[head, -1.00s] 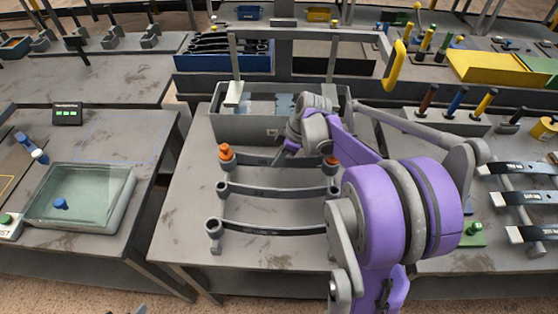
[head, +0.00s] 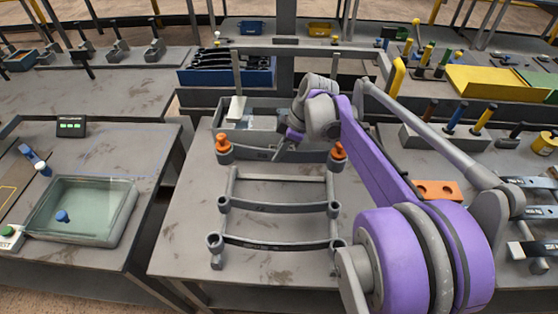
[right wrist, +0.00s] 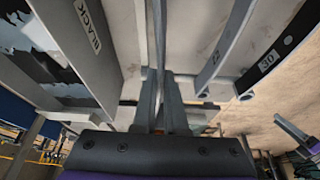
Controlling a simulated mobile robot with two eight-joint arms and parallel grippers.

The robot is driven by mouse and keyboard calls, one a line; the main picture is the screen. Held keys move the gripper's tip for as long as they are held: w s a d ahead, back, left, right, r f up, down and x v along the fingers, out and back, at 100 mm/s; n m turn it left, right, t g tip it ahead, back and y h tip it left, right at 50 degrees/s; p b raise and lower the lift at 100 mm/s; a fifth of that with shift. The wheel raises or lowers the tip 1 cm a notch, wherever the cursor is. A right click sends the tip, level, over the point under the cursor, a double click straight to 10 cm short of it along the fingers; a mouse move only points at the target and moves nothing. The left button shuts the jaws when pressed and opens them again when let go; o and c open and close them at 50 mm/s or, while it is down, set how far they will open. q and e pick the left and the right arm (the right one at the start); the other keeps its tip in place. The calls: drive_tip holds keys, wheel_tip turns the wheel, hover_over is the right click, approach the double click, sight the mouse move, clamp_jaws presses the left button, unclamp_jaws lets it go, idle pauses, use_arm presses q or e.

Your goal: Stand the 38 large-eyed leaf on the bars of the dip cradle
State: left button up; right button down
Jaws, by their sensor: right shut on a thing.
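My right gripper (head: 282,150) is shut around the middle of a dark leaf (head: 255,153). The leaf hangs level over the bench, with an orange plug (head: 222,143) standing at its left eye and another (head: 338,151) at its right eye. In the right wrist view the leaf (right wrist: 157,35) shows edge-on between the fingers; its number cannot be read. Behind it stands a grey open tank (head: 228,135) with thin uprights (head: 237,80), which I take for the dip cradle's frame; its bars are hidden or unclear. My left gripper is out of view.
A blue bin (head: 225,77) of leaves stands behind the tank. A glass-topped tray (head: 80,210) is on the left bench.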

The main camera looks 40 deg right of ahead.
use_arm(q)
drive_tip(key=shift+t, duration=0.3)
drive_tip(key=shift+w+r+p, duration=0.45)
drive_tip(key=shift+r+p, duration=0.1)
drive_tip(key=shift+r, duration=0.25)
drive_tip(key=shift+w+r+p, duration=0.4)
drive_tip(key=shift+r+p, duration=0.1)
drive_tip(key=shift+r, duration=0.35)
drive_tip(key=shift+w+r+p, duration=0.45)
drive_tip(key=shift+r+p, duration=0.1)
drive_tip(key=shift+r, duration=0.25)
use_arm(e)
drive_tip(key=w+d+r, duration=0.4)
drive_tip(key=w+d, duration=0.2)
drive_tip(key=w, duration=0.2)
drive_tip(key=w+d+r, duration=0.4)
drive_tip(key=w+d, duration=0.3)
drive_tip(key=w, duration=0.1)
drive_tip(key=shift+d+r, duration=0.15)
drive_tip(key=shift+r, duration=0.25)
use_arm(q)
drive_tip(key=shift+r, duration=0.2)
